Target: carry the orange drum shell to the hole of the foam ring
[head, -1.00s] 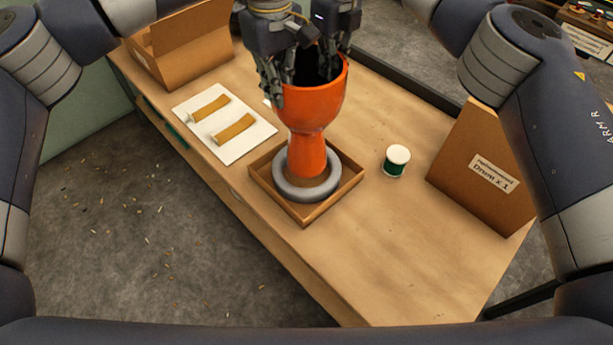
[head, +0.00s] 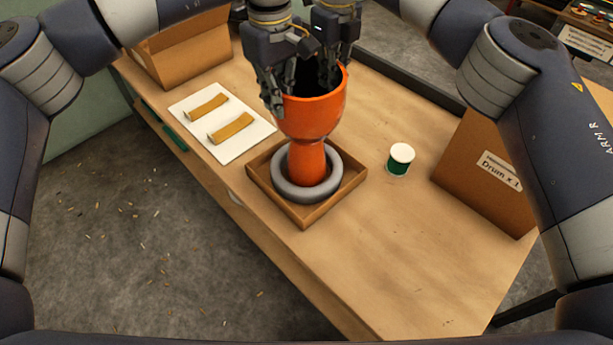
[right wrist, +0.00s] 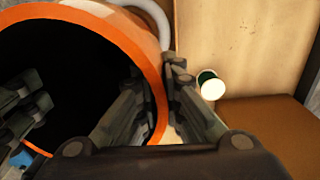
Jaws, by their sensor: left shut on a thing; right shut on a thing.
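The orange drum shell (head: 310,118) is upright, wide bowl up, narrow foot down. Its foot shows within the hole of the grey foam ring (head: 281,188); the ring's front edge passes in front of the foot. I cannot tell whether the foot touches the bottom. The ring lies in a shallow wooden tray (head: 305,215). My left gripper (head: 274,98) is shut on the left side of the shell's rim. My right gripper (head: 330,80) is shut on the rim further right. In the right wrist view, the orange rim (right wrist: 152,62) runs between its fingers.
A white board (head: 236,150) with two tan strips lies left of the tray. A green and white cup (head: 399,162) stands to the right. A labelled cardboard box (head: 485,160) is further right, and an open box (head: 185,50) is at the back left. The front table is clear.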

